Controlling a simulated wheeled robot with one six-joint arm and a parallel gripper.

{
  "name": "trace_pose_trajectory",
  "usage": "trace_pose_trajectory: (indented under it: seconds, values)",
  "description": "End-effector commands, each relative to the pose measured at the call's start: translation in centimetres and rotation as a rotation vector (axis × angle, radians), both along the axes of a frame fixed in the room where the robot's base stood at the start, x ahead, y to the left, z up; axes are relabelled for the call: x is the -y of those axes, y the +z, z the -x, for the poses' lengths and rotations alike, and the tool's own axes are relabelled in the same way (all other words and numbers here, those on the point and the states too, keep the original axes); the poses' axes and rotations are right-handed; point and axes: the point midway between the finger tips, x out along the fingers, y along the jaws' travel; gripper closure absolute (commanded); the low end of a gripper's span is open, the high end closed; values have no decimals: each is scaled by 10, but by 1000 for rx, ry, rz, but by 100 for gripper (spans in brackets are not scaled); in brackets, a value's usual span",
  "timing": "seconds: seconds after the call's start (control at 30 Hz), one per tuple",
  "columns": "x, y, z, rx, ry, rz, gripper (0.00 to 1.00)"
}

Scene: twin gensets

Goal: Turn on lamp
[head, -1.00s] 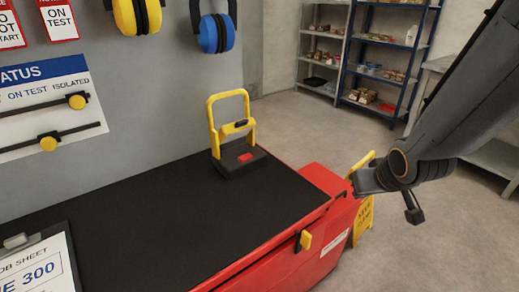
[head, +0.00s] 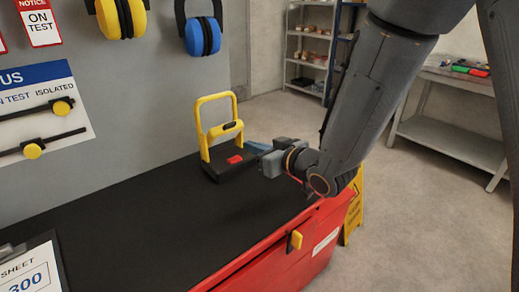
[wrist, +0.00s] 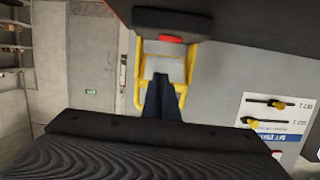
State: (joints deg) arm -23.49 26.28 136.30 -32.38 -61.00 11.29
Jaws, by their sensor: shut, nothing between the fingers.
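The lamp is a yellow-framed work light (head: 203,123) with a black base and a red button (head: 235,159) on top. It stands upright on the black top of the red cabinet, near the wall. In the wrist view, which looks upside down, the lamp's yellow frame (wrist: 190,62) and black base (wrist: 150,20) show at the top, with the red button (wrist: 171,39) on the base. My gripper (head: 257,147) is just right of the lamp, its bluish fingers close to the base. It is shut and empty; the wrist view shows the fingers (wrist: 162,85) pointing toward the lamp's frame. Contact cannot be told.
The red cabinet (head: 270,262) has a black top (head: 130,220), clear between the lamp and a clipboard sheet (head: 30,278). Blue ear defenders (head: 203,36) hang above on the wall. A yellow floor sign (head: 354,208) stands beyond the cabinet. A grey bench (head: 450,140) stands at right.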

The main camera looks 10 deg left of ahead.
Motion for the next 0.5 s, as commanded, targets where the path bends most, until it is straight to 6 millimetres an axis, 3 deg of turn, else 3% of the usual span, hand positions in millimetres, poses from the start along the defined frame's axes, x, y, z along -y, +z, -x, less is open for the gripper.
trace_pose_trajectory:
  seconds: [0.23,0.5]
  values:
    - [-39,-12,-29,-1,1,1,100]
    - [-39,-43,-29,-3,-1,3,100]
